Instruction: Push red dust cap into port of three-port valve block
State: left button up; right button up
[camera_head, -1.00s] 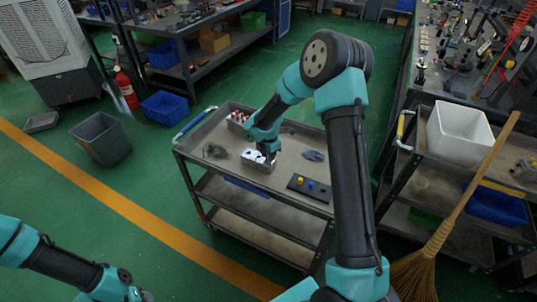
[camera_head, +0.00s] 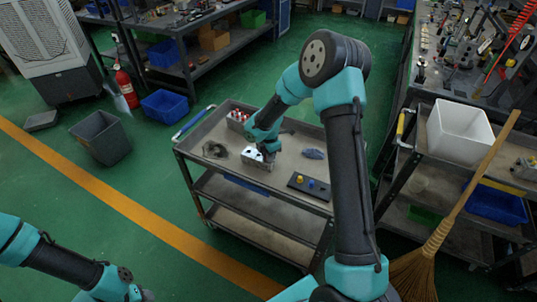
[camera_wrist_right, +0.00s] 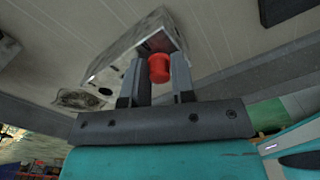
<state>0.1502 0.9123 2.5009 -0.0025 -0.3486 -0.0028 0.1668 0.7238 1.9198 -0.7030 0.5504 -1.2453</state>
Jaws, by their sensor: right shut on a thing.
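The grey metal valve block (camera_head: 256,161) stands on the top shelf of the cart, partly behind my right gripper. In the right wrist view the block (camera_wrist_right: 135,43) lies just beyond the fingertips, with dark round openings on its near face. My right gripper (camera_wrist_right: 159,75) is shut on the red dust cap (camera_wrist_right: 159,68). The cap is at the block's near face, close to its right end; I cannot tell whether it touches or enters a port. In the head view my right gripper (camera_head: 268,153) is over the block. My left arm is at the lower left, its gripper (camera_head: 142,295) barely showing.
A box of red-topped parts (camera_head: 237,117) stands at the cart's back left. A dark plate (camera_head: 309,188) with yellow and blue pieces lies front right. A blue-grey item (camera_head: 313,154) and a grey coiled item (camera_head: 214,150) lie on the tray (camera_head: 285,171).

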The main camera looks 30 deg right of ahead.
jog(key=shift+f, duration=0.2)
jog(key=o, duration=0.9)
notch_tip(320, 180, up, 18)
jog(key=shift+f, duration=0.25)
dwell(0.5)
